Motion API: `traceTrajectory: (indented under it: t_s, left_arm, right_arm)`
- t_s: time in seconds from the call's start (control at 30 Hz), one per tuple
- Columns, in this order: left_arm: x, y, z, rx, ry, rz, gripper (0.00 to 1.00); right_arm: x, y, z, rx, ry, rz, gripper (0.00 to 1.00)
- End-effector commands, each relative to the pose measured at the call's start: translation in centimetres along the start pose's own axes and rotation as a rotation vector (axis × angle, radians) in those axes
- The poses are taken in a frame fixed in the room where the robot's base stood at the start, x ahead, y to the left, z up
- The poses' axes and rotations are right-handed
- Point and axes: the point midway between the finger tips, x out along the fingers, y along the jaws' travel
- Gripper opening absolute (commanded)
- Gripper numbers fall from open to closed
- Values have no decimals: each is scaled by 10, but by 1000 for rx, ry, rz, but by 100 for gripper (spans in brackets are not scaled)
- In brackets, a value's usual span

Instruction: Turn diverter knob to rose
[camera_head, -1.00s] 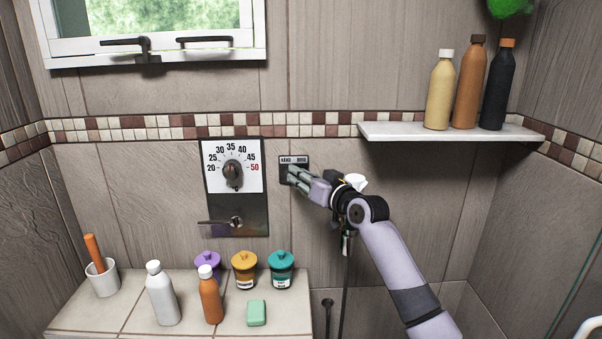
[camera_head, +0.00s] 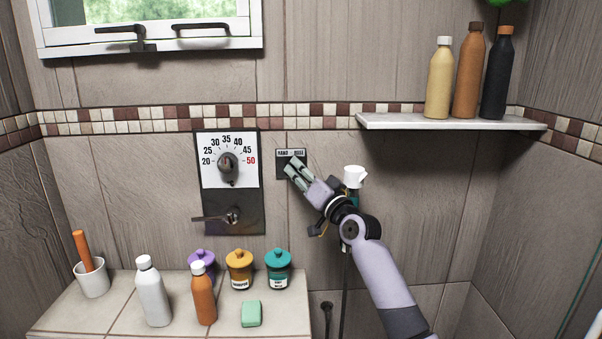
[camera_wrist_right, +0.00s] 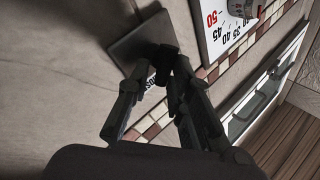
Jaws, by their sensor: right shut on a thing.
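The diverter plate (camera_head: 283,153) is a small dark square on the tiled wall, right of the thermostat panel. Its top carries a label strip that seems to read "HAND" on the left and "ROSE" on the right. My right gripper (camera_head: 291,170) reaches it from the lower right. In the right wrist view, the fingers (camera_wrist_right: 161,80) are shut on the dark diverter knob (camera_wrist_right: 153,45), which stands out from the plate (camera_wrist_right: 125,38). The fingers hide most of the knob in the head view, so its pointing direction cannot be told. My left gripper is not in view.
A thermostat panel (camera_head: 248,205) with a dial (camera_head: 228,165) and lever (camera_head: 212,218) is close on the left. A white hand shower (camera_head: 354,176) hangs just behind my right wrist. Jars and bottles stand on the ledge (camera_head: 110,305) below; a shelf (camera_head: 450,122) holds bottles at upper right.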

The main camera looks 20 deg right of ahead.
Motion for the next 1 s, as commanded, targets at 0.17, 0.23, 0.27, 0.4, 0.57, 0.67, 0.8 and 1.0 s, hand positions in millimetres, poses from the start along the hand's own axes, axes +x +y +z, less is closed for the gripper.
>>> traceTrajectory:
  t_s: [0.17, 0.23, 0.27, 0.4, 0.57, 0.67, 0.8, 1.0]
  left_arm:
    - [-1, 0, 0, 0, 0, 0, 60]
    - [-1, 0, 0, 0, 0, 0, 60]
    - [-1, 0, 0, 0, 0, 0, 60]
    - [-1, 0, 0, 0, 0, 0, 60]
    - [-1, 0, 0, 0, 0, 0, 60]
    - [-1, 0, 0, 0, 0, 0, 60]
    - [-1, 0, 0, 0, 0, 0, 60]
    - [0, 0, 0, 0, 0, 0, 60]
  right_arm:
    - [1, -5, -1, 5, 2, -9, 21]
    - [1, -6, -1, 5, 2, -9, 26]
    - [1, -5, -2, 4, 2, -9, 28]
    - [1, -4, -2, 3, 2, -7, 34]
    - [1, -3, -1, 1, 1, -5, 34]
    - [1, -3, -1, 1, 1, -4, 34]
    - [0, -2, -1, 0, 0, -3, 34]
    - [-16, -1, 0, 0, 0, -2, 34]
